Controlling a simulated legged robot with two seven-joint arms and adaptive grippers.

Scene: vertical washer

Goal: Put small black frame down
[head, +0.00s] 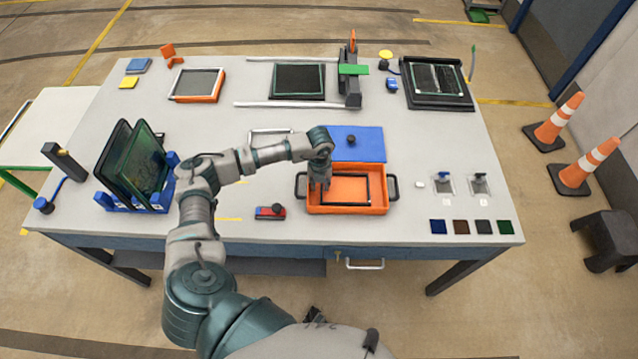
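The small black frame (369,190) is a thin dark rectangle inside the orange tray (348,210). It appears to lie flat or nearly flat; I cannot tell whether it fully rests on the tray floor. My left gripper (320,186) points down into the left part of the tray, at the frame's left side. Its fingers are small and partly merge with the tray wall, so I cannot tell whether they are open or hold the frame. The gripper hides part of the frame's left edge. My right gripper is not in view.
A blue rack (122,201) holding dark upright panels stands at the left. Small coloured squares (461,227) line the right front.

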